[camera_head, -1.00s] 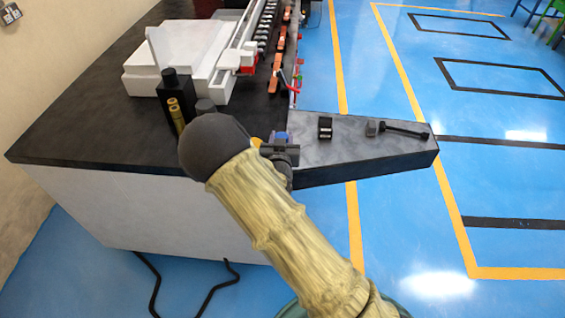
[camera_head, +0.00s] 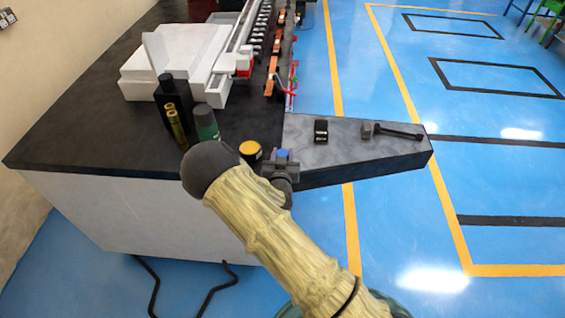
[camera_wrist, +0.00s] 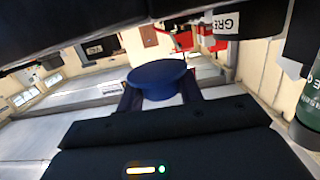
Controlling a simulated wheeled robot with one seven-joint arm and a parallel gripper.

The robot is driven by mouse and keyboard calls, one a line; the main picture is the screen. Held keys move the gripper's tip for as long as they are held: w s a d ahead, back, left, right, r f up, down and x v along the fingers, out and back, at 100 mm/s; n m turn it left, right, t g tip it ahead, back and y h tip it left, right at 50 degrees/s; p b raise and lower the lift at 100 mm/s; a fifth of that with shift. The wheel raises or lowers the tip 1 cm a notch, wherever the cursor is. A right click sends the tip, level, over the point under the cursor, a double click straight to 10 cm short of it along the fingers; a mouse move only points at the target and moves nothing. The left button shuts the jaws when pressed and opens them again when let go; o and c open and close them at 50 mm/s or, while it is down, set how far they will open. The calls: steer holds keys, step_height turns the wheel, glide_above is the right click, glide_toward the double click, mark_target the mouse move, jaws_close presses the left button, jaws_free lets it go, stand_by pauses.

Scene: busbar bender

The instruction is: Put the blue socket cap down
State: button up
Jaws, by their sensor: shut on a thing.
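The blue socket cap (camera_wrist: 158,78) sits between the fingers of my gripper (camera_wrist: 160,97) in the wrist view. My gripper is shut on it. In the head view the blue cap (camera_head: 282,155) shows as a small blue patch at my gripper (camera_head: 282,167), close to the front edge of the grey shelf (camera_head: 350,150) and the black tabletop (camera_head: 90,130). Whether the cap touches any surface cannot be told. My arm hides part of the tabletop edge.
A small black block (camera_head: 321,130) and a dark-handled tool (camera_head: 398,132) lie on the shelf. Shelf space between is clear.

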steer(key=f, duration=0.2)
steer(key=f+p, duration=0.1)
steer(key=shift+s+a, duration=0.15)
steer(key=shift+a, duration=0.1)
steer(key=shift+d+f, duration=0.15)
steer(key=shift+f, duration=0.15)
steer(key=shift+d+f, duration=0.2)
steer(key=shift+d, duration=0.1)
steer(key=shift+a, duration=0.1)
steer(key=o, duration=1)
steer(key=shift+a, duration=0.1)
steer(key=shift+r, duration=0.1)
